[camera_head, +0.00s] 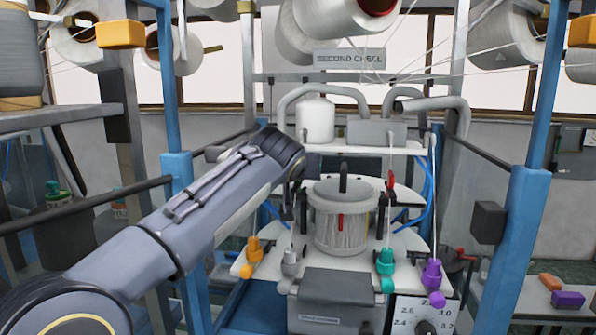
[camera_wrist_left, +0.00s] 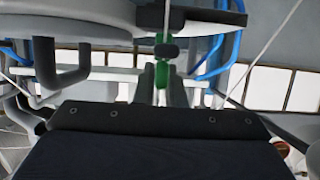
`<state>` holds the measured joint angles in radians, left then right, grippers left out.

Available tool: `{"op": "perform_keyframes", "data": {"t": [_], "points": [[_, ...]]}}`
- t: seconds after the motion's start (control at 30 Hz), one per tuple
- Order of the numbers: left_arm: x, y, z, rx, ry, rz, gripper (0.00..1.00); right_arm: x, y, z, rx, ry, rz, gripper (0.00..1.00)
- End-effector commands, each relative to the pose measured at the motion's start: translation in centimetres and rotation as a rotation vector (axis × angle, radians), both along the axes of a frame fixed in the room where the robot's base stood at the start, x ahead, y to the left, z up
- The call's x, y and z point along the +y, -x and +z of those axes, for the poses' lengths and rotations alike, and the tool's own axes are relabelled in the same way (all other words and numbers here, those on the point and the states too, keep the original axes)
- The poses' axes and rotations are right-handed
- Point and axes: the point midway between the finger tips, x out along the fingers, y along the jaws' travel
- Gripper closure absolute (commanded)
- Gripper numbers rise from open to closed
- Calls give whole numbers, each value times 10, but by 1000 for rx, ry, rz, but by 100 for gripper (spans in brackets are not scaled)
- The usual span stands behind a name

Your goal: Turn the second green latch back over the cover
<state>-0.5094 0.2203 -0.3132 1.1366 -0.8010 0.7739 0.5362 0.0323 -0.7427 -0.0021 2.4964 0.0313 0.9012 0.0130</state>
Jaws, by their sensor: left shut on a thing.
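The round cover (camera_head: 325,188) with a dark handle on top sits on the drum-shaped machine in the middle of the head view. My left arm reaches in from the left, and my left gripper (camera_head: 290,208) is at the left side of the drum. In the left wrist view a small green latch (camera_wrist_left: 162,74) stands between the fingers of my left gripper (camera_wrist_left: 160,92), which is shut on it. In the head view this latch is hidden by my arm. My right gripper is not in view.
A red lever (camera_head: 390,181) stands at the drum's right. Blue posts (camera_head: 525,230) flank the machine. Thin yarns run down from above.

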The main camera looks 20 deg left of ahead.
Motion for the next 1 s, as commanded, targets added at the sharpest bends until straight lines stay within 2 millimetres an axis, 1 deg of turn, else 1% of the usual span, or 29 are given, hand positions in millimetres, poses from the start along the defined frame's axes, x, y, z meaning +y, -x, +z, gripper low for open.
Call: {"op": "perform_keyframes", "data": {"t": [0.27,0.47,0.6,0.77,1.0], "points": [[0,0,-2,-1,-1,41,100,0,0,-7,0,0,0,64],[-1,-1,-2,-3,-3,151,100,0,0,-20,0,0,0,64],[-1,-1,-1,-3,-3,260,100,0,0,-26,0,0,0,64],[0,0,1,-2,-3,387,100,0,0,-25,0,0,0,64],[1,0,3,-3,-2,543,100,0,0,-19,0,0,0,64]]}}
